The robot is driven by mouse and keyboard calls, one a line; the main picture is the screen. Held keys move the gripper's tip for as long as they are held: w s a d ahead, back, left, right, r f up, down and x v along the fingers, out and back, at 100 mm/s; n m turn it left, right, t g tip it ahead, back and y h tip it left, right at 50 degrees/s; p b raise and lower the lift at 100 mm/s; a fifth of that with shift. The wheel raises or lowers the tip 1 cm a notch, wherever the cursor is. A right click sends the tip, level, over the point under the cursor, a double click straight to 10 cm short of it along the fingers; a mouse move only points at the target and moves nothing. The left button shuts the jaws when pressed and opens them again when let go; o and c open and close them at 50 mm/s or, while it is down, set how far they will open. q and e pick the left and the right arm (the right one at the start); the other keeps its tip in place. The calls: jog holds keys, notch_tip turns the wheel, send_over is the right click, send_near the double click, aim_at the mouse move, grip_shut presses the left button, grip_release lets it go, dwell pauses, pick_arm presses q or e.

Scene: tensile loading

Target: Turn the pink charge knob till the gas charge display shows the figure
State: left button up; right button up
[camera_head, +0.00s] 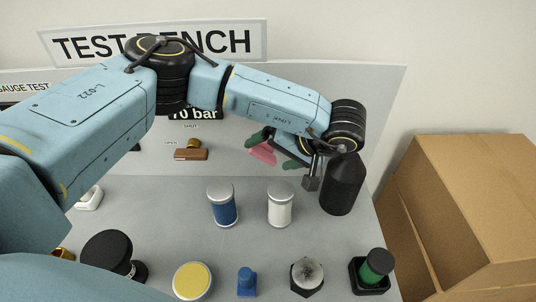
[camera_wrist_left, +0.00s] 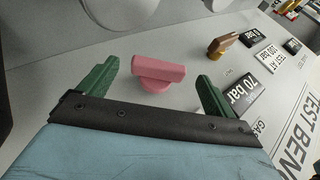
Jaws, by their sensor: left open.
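The pink charge knob (camera_head: 263,154) is on the upright panel in the head view, partly hidden by my left gripper. In the left wrist view the knob (camera_wrist_left: 157,73) is a pink bar on a round pink base. My left gripper (camera_head: 273,148) is open, its green fingers on either side of the knob. In the wrist view the gripper (camera_wrist_left: 158,70) shows a gap between each finger and the bar. A black display (camera_head: 196,114) reads "70 bar", partly covered by my left arm; it also shows in the wrist view (camera_wrist_left: 243,94). My right gripper is not in view.
A brown lever (camera_head: 190,154) sits left of the knob. A black bottle (camera_head: 343,187) stands close right of my gripper. Blue (camera_head: 222,207) and white (camera_head: 279,207) canisters stand below. Several small items line the bench front. A cardboard box (camera_head: 460,200) is at right.

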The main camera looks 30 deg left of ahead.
aim_at(263, 152)
pick_arm(q)
jog(key=shift+x, duration=1.15)
jog(key=shift+c, duration=0.9)
jog(key=c, duration=0.8)
